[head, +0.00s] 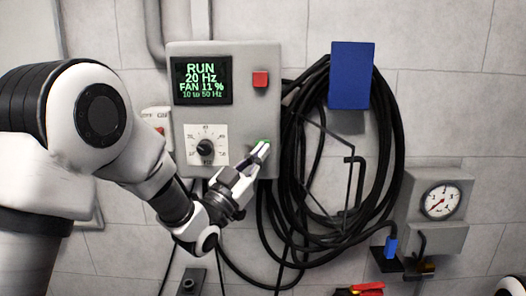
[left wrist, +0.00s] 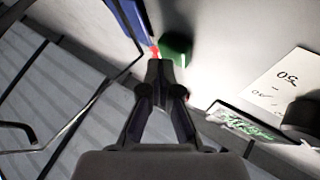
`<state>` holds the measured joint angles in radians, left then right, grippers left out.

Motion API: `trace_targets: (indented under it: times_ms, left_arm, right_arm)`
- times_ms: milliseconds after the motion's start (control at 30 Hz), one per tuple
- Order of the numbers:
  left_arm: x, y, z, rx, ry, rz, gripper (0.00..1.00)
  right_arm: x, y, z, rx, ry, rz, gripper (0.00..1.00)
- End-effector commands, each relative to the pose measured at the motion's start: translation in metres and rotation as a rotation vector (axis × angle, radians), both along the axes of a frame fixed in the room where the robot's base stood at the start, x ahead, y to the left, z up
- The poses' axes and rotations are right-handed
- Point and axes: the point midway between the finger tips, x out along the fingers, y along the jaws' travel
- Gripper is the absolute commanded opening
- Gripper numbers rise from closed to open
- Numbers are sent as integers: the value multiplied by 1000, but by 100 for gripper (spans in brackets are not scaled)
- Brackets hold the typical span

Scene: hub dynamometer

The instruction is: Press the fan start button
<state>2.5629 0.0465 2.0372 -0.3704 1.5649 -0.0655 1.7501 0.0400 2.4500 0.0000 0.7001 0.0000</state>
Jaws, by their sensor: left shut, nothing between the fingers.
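The grey control box (head: 225,110) hangs on the wall. Its lit display (head: 202,80) reads RUN, 20 Hz, FAN 11 %, 10 to 50 Hz. A green button, mostly hidden in the head view, sits low on the box's right side; it shows clearly in the left wrist view (left wrist: 177,45). My left gripper (head: 262,150) is shut and empty, its fingertips right at the green button. In the left wrist view the shut fingertips (left wrist: 160,70) overlap the button's lower left edge; I cannot tell whether they touch it. My right gripper is out of view.
Black cable coils (head: 392,150) hang close on the right under a blue block (head: 351,75). A gauge (head: 440,201) is farther right.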

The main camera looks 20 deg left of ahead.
Motion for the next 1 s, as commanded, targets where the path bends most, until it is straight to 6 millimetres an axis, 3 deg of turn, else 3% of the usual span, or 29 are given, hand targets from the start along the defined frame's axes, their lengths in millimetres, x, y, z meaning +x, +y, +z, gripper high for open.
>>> trace_targets:
  times_ms: [433, 800, 1000]
  left_arm:
    - [-10, -3, -2, 0, 0, 0, 0]
    - [-53, -16, -3, 2, -2, -1, 0]
    - [-64, -18, -1, 1, 0, 0, 0]
  right_arm:
    - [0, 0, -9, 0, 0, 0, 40]
    - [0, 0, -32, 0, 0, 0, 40]
    - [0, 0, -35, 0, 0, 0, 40]
